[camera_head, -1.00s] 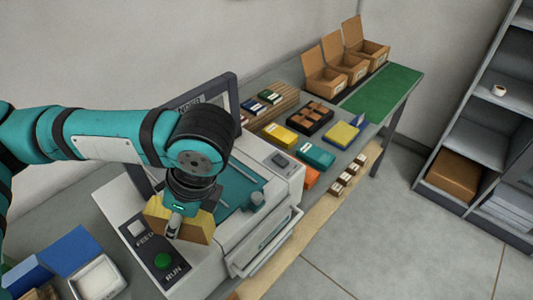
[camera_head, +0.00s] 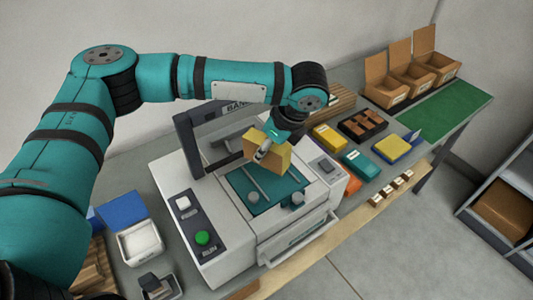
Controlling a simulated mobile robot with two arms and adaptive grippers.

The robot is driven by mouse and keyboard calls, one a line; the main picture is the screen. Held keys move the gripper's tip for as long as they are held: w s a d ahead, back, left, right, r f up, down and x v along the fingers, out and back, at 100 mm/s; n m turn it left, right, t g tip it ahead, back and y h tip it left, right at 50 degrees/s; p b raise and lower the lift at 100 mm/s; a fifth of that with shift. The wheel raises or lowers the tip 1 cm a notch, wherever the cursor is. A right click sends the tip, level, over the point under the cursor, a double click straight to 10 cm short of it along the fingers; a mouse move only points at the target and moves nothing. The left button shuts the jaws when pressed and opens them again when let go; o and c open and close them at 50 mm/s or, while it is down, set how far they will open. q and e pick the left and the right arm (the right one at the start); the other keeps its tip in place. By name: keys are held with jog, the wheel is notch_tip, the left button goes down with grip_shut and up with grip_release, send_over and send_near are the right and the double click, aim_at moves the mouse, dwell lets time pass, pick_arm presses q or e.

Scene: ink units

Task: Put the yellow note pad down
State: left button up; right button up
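A yellow note pad (camera_head: 276,158) with a tan side is held tilted in my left gripper (camera_head: 264,152). The gripper is shut on the pad and hangs over the teal bed (camera_head: 247,188) of the white machine. The pad looks raised above the bed, though the exact gap cannot be told. Part of the pad is hidden behind the gripper finger. My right gripper is not in view.
The machine (camera_head: 176,190) has a dark upright frame behind its bed and grey knobs at the front. Coloured pads and a dark tray (camera_head: 362,126) lie to its right. Open cardboard boxes (camera_head: 385,92) and a green mat (camera_head: 440,110) are farther right. A white tub (camera_head: 140,242) stands left.

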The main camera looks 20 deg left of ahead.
aim_at(267, 158)
pick_arm(q)
jog(key=shift+f+p, duration=0.5)
jog(key=shift+f, duration=1.15)
jog(key=shift+s, duration=0.1)
jog(key=o, duration=1.2)
jog(key=shift+f, duration=0.15)
jog(key=shift+o, duration=0.2)
